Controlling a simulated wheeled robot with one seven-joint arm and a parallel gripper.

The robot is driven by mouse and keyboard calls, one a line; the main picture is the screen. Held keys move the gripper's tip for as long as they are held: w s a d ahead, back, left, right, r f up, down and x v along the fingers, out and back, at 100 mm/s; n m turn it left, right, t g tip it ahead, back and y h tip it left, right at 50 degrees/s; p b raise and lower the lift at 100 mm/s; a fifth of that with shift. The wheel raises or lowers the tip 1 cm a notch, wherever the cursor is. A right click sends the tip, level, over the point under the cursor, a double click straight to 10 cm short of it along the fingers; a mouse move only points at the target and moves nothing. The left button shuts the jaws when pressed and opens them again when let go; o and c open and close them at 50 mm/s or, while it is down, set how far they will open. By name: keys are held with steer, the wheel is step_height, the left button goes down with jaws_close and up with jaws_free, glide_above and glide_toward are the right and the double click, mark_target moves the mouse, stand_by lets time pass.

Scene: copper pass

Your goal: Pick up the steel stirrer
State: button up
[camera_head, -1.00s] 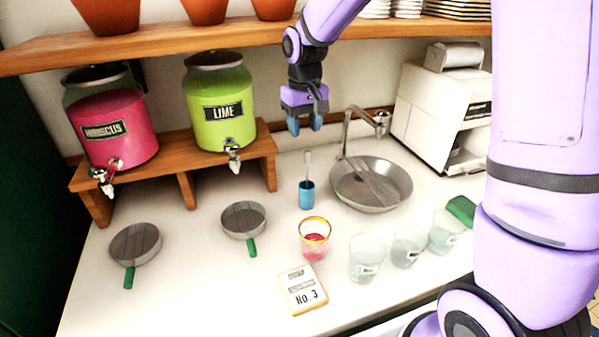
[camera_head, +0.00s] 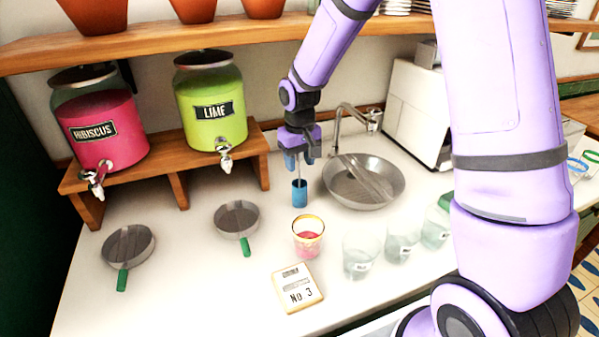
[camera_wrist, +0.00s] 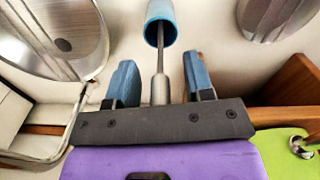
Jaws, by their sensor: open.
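The steel stirrer (camera_head: 299,172) stands upright in a small blue cup (camera_head: 299,194) on the white counter. In the wrist view the stirrer (camera_wrist: 160,75) runs from the blue cup (camera_wrist: 160,22) up between my gripper's two blue fingers. My gripper (camera_head: 297,160) is open, pointing down over the cup. In the wrist view its fingers (camera_wrist: 160,80) stand on either side of the stirrer, with a visible gap on each side. The stirrer's top end lies close to the gripper's dark palm.
A steel basin (camera_head: 362,190) with a tap (camera_head: 345,125) is close on the right. The drink stand (camera_head: 180,170) with two dispensers is on the left. A gold-rimmed glass (camera_head: 308,240) and several clear glasses (camera_head: 361,260) stand in front. A wooden shelf (camera_head: 150,50) runs above.

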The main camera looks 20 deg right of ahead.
jaws_close()
